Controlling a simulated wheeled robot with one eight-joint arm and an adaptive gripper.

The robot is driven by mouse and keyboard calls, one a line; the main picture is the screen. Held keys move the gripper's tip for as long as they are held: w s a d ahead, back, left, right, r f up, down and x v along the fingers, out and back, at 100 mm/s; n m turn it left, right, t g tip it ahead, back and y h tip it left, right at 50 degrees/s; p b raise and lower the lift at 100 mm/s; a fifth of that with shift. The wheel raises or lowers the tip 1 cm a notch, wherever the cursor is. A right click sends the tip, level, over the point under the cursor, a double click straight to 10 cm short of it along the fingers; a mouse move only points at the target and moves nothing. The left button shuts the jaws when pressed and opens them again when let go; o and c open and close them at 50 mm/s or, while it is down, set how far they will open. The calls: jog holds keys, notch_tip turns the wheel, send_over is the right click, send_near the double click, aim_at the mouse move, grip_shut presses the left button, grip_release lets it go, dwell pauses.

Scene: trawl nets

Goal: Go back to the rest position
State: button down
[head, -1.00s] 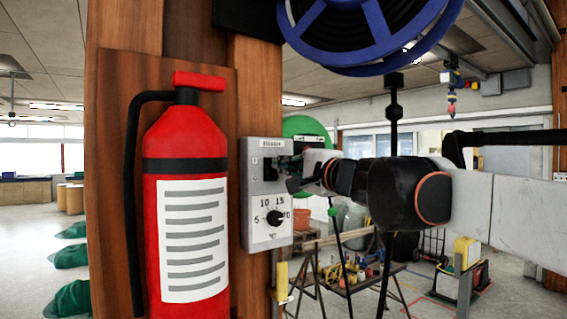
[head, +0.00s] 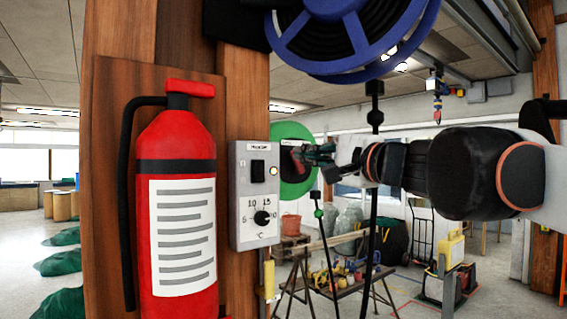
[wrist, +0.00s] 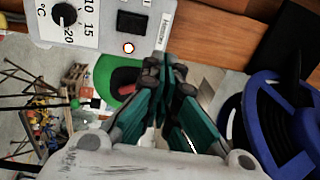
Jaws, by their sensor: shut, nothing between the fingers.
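My gripper (head: 306,157) hangs in the air just right of the grey heater control box (head: 244,212), apart from it, in front of a green disc. Its fingers are shut and empty. In the wrist view the green-sided fingers (wrist: 166,75) point toward the box (wrist: 97,37). The box carries a black rocker switch (head: 258,172), a glowing indicator light (head: 273,171) and a temperature dial (head: 262,218). The dial's pointer is hard to read. The light also shows lit in the wrist view (wrist: 128,48).
A red fire extinguisher (head: 180,200) hangs on the wooden post left of the box. A blue hose reel (head: 345,35) hangs above my arm. A trestle table (head: 345,283) with tools stands behind. Open floor (head: 25,250) lies at the left.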

jog(key=s+f+n+g+h+b, duration=0.15)
jog(key=s+f+n+b, duration=0.35)
jog(key=f, duration=1)
jog(key=s+f+g+h+b, duration=0.1)
jog(key=s+f+g+b, duration=0.2)
jog(key=f+b, duration=0.8)
jog(key=s+f+n+g+h+b, duration=0.1)
jog(key=s+f+n+g+b, duration=0.2)
jog(key=f, duration=1.6)
jog(key=s+d+f+n+h+b, duration=0.1)
jog(key=s+d+f+h+b, duration=0.1)
jog(key=f, duration=0.9)
jog(key=s+d+f+n+g+h+b, duration=0.1)
jog(key=s+d+f+h+b, duration=0.2)
jog(key=f, duration=0.8)
jog(key=s+d+f+n+h+b, duration=0.1)
jog(key=s+d+f+b, duration=0.5)
jog(key=f, duration=0.6)
jog(key=shift+s+d+h+b, duration=0.2)
jog(key=shift+s+h+b, duration=0.35)
jog(key=shift+s+h, duration=0.1)
